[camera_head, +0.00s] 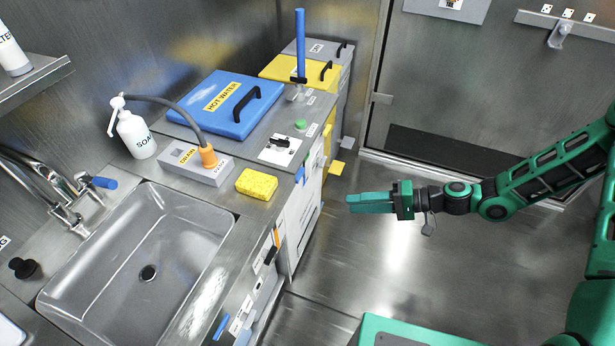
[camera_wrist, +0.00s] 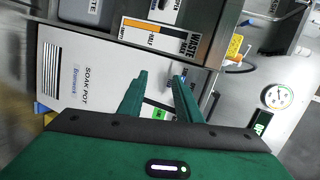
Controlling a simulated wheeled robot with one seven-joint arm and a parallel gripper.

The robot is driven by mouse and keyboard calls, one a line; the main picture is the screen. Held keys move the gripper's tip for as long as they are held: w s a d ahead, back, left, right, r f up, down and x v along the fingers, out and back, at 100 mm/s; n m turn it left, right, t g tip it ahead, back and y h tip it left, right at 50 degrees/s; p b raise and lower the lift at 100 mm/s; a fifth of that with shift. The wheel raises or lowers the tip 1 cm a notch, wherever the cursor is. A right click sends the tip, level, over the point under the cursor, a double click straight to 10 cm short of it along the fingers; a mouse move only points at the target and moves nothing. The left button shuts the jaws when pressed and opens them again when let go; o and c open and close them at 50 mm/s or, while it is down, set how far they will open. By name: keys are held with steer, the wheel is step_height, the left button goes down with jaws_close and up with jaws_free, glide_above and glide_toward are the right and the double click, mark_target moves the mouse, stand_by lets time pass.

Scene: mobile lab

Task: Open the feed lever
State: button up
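No label reading "feed" is legible, so I cannot tell which handle is the feed lever. A tall blue lever (camera_head: 300,45) stands upright at the back of the counter. A short black lever (camera_head: 281,142) lies on a white plate near the counter's front edge. My gripper (camera_head: 349,203) is to the right of the counter front, over the floor, pointing left, apart from both levers. In the wrist view my gripper (camera_wrist: 160,75) has its two green fingers apart with nothing between them. They point toward a white panel marked SOAK POT (camera_wrist: 80,75) and a WASTE label (camera_wrist: 187,42).
A blue HOT WATER lid (camera_head: 225,102), soap bottle (camera_head: 136,134), grey box with an orange plug (camera_head: 192,163), yellow sponge (camera_head: 256,184) and sink (camera_head: 140,250) occupy the counter. A yellow lid (camera_head: 290,70) is behind. The floor (camera_head: 385,255) around my gripper is clear.

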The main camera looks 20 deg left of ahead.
mark_target(302, 176)
steer(key=w+a+m+t+y, duration=0.1)
steer(key=a, duration=0.4)
steer(key=w+a+r+m+t+y, duration=0.1)
steer(key=a, duration=0.5)
steer(key=w+a+m+t+y, duration=0.1)
steer(key=a+y, duration=0.1)
steer(key=a, duration=0.4)
steer(key=shift+w+r, duration=0.2)
steer(key=shift+w, duration=0.15)
steer(key=shift+c, duration=0.3)
steer(key=shift+d, duration=0.1)
jaws_close()
